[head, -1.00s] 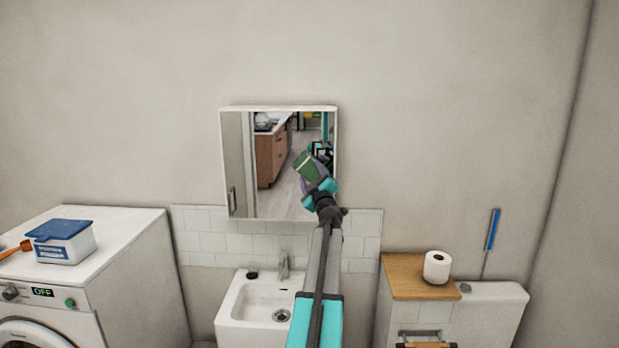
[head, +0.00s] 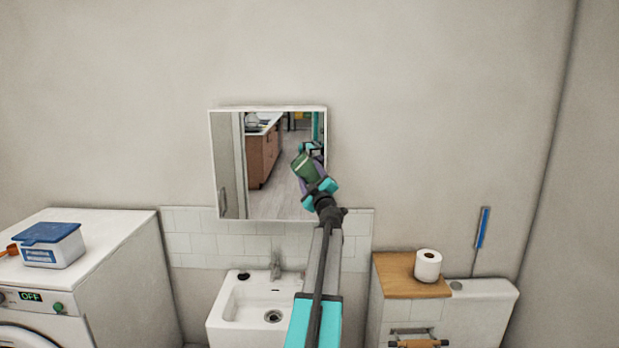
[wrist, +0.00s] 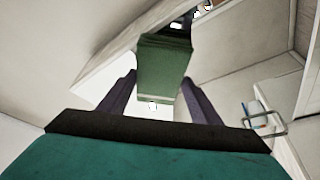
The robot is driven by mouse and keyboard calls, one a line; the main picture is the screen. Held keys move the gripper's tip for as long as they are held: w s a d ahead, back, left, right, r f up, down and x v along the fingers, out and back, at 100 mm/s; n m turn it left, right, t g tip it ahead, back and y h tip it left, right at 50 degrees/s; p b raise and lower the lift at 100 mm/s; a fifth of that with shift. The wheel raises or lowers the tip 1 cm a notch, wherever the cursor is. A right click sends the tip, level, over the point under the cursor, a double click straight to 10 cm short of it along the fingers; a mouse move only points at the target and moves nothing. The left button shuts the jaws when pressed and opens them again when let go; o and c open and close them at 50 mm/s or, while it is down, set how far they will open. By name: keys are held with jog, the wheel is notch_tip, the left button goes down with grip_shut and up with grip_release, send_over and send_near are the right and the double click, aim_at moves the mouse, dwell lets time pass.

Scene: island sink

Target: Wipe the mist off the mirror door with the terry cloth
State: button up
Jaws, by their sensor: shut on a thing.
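The mirror door (head: 266,190) is on a white wall cabinet above the sink. It looks shut and gives a clear reflection of a wooden unit, the floor and part of my arm; I see no distinct mist on it. My gripper (head: 312,181) is in front of the lower right part of the mirror. It is shut on the folded green terry cloth (head: 302,165), which also shows between the dark fingers in the wrist view (wrist: 163,72). I cannot tell whether the cloth touches the glass. My gripper and cloth hide part of the mirror's right side.
Below the mirror are white tiles and a sink (head: 232,312) with a tap (head: 275,268). A washing machine (head: 110,262) at left bears a blue-lidded box (head: 50,246). At right, a toilet roll (head: 428,265) stands on a wooden top (head: 394,280). The wall around the cabinet is bare.

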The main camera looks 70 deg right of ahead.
jog(key=shift+f+b, duration=1.1)
jog(key=shift+f, duration=1.05)
jog(key=shift+f+b, duration=1.35)
jog(key=shift+f, duration=0.75)
jog(key=shift+w, duration=0.1)
jog(key=shift+w+a, duration=0.3)
jog(key=shift+w, duration=0.55)
jog(key=shift+w+a, duration=0.3)
jog(key=shift+w, duration=0.55)
jog(key=shift+w+a+r+b, duration=0.1)
jog(key=shift+w+a+b, duration=0.15)
jog(key=shift+w, duration=0.65)
jog(key=shift+w+a+b, duration=0.25)
jog(key=shift+w, duration=0.6)
jog(key=shift+w, duration=0.15)
